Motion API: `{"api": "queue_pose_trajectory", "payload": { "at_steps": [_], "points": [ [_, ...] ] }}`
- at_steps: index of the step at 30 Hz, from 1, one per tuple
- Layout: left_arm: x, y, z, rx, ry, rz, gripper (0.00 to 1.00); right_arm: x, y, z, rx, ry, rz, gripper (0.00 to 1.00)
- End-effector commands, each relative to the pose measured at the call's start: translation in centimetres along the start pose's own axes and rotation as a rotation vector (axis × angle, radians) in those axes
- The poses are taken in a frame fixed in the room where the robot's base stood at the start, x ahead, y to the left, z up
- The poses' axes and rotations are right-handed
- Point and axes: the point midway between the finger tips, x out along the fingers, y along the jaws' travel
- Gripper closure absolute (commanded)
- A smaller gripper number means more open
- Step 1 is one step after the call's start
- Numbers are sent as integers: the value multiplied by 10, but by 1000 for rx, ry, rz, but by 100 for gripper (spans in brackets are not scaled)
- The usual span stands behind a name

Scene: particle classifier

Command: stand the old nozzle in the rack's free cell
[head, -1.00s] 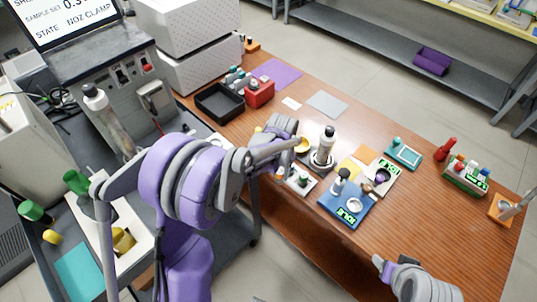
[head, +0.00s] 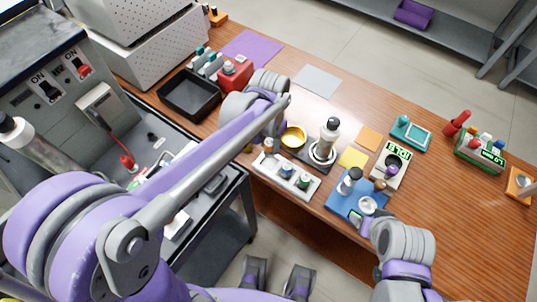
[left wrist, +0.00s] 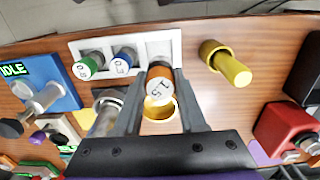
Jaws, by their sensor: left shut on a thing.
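The old nozzle, an orange-brown cylinder marked 1.5 (left wrist: 158,84), is between the fingers of my left gripper (left wrist: 158,76), which is shut on it. It also shows in the head view (head: 268,145), partly hidden by the gripper. The white rack (head: 272,177) stands near the table's front edge. It holds a blue-topped nozzle (head: 287,170) and a green-topped nozzle (head: 303,182).
A gold dish (head: 293,137) is close behind the rack. A yellow cylinder (left wrist: 228,67) stands beside the rack's end.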

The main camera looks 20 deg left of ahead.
Motion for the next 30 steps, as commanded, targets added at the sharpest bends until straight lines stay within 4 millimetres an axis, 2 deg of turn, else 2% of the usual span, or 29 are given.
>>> {"api": "queue_pose_trajectory", "payload": {
  "at_steps": [3, 8, 15, 27, 28, 30],
  "points": [
    [21, 0, 0, -1, 0, 0, 100, 2, 0, 2, 0, -1, 0, 30],
    [36, 0, -1, -2, 0, 0, 100, 4, 0, 2, 0, -2, 0, 30],
    [67, 0, -1, -2, 0, 0, 100, 7, 0, 5, 0, -3, 0, 30],
    [73, 0, 0, -2, 0, 0, 100, 9, 0, 7, 0, -4, 0, 30],
    [73, 0, 0, -2, 0, 0, 58, 10, 0, 7, 0, -4, 0, 30],
    [72, 0, 0, -2, 0, 0, 45, 9, 0, 6, 0, -4, 0, 30]
  ]
}}
